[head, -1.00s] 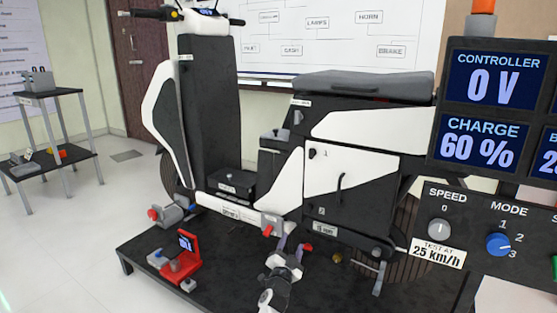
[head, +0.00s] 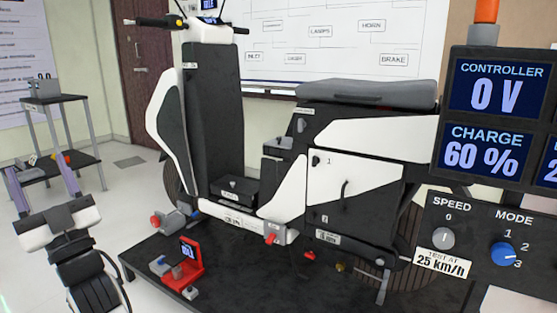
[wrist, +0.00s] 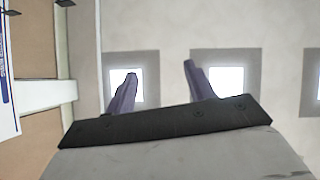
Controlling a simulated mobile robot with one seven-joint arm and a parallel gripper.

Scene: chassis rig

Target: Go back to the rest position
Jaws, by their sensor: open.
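My gripper (head: 42,186) is at the lower left of the head view, left of the black platform and in front of the shelf stand. Its two purple-grey fingers point up and stand wide apart. In the wrist view the fingers (wrist: 158,90) are open with nothing between them, and square ceiling lights show behind them. The scooter rig (head: 350,185) stands on the black platform (head: 225,285), apart from my gripper.
A red device with a small screen (head: 190,262) and grey clamps sit on the platform's left part. A shelf stand (head: 85,120) is at the left. A control panel with screens (head: 490,120) fills the right. Pale floor is free between stand and platform.

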